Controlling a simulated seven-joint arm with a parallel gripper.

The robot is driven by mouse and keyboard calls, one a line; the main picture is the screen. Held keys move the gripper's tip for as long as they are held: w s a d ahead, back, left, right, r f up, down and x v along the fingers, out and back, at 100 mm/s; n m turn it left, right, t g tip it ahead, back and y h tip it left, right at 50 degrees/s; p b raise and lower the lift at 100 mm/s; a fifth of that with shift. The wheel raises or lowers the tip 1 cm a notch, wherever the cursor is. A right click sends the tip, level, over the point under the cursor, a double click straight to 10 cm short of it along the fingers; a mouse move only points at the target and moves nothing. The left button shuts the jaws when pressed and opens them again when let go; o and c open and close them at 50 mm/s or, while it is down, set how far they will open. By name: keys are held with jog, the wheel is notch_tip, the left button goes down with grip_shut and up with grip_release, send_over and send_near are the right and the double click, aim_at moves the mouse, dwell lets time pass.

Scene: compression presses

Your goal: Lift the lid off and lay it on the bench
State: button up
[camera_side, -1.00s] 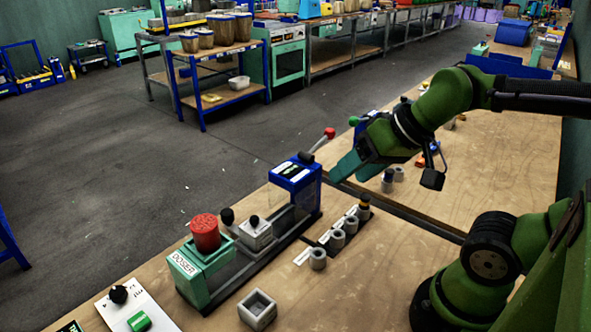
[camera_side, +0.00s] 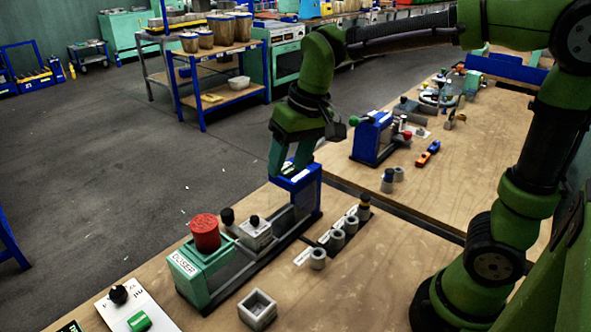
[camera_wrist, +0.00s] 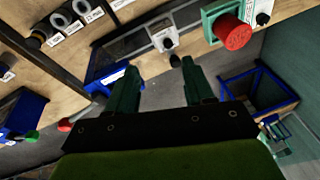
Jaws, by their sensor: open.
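A pale grey block with a black knob on top, which looks like the lidded mould (camera_side: 255,232), sits on the dark rail between the green doser and the blue press. It also shows in the wrist view (camera_wrist: 165,40), beyond my fingertips. A seam between lid and body is too small to make out. My gripper (camera_side: 289,166) is open and empty, pointing down over or beside the blue press (camera_side: 300,190), behind and right of the block. In the wrist view my two green fingers (camera_wrist: 161,85) are spread apart, with nothing between them.
The green doser (camera_side: 187,280) carries a red cap (camera_side: 205,233). A black ball knob (camera_side: 227,216) stands beside the block. Several grey cups (camera_side: 337,239) line the rail's right side. A square grey tray (camera_side: 257,309) stands in front. Bare bench lies right of the cups.

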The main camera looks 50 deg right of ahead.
jog(key=g+h, duration=0.1)
jog(key=g, duration=0.1)
send_over(254, 218)
jog(key=f, duration=0.1)
jog(key=r, duration=0.2)
jog(key=shift+m+g, duration=0.3)
jog(key=f, duration=1.1)
jog(key=shift+d+f, duration=0.2)
jog(key=shift+d, duration=0.1)
jog(key=shift+a+f, duration=0.15)
jog(key=shift+f, duration=1.25)
jog(key=shift+a+f, duration=0.15)
jog(key=shift+f, duration=1.2)
grip_shut()
